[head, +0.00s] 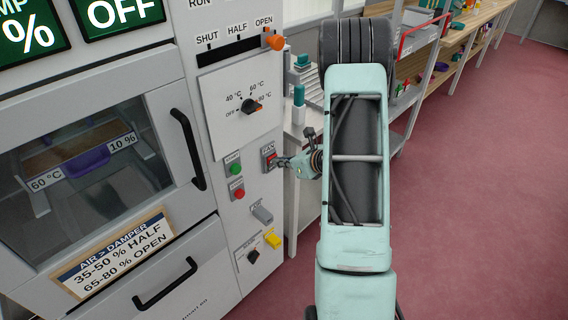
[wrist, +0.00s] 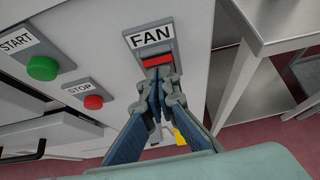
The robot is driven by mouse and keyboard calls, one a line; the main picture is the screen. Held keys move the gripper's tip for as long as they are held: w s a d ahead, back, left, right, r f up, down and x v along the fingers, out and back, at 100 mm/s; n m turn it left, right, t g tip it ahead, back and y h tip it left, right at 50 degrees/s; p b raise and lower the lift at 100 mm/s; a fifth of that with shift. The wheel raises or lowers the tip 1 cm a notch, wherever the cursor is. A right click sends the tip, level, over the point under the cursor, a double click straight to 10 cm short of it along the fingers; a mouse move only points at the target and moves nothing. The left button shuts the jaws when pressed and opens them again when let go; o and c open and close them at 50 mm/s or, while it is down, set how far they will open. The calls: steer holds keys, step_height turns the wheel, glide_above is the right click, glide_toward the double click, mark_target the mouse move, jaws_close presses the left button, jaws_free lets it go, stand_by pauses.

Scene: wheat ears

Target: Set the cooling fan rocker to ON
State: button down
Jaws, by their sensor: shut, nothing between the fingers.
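The fan rocker (wrist: 157,61) is a red switch in a grey plate under a white label reading FAN. It also shows in the head view (head: 269,158) on the machine's control panel. My gripper (wrist: 157,72) is shut and empty. Its fingertips are at the lower part of the rocker and hide it. I cannot tell whether they touch it. In the head view my gripper (head: 277,163) reaches the panel from the right. The rocker's ON or OFF position cannot be read.
A green start button (wrist: 42,68) and a red stop button (wrist: 93,102) sit left of the rocker. The temperature knob (head: 250,106) is above. A metal table (wrist: 270,30) stands to the right.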

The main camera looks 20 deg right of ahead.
steer(key=shift+r, duration=0.1)
steer(key=w+r+g+p, duration=0.1)
steer(key=p, duration=0.2)
steer(key=shift+w+a+r, duration=0.1)
steer(key=shift+a, duration=0.25)
steer(key=shift+d+f+g, duration=0.1)
steer(key=shift+f+g, duration=0.2)
steer(key=shift+f, duration=0.1)
steer(key=shift+r, duration=0.8)
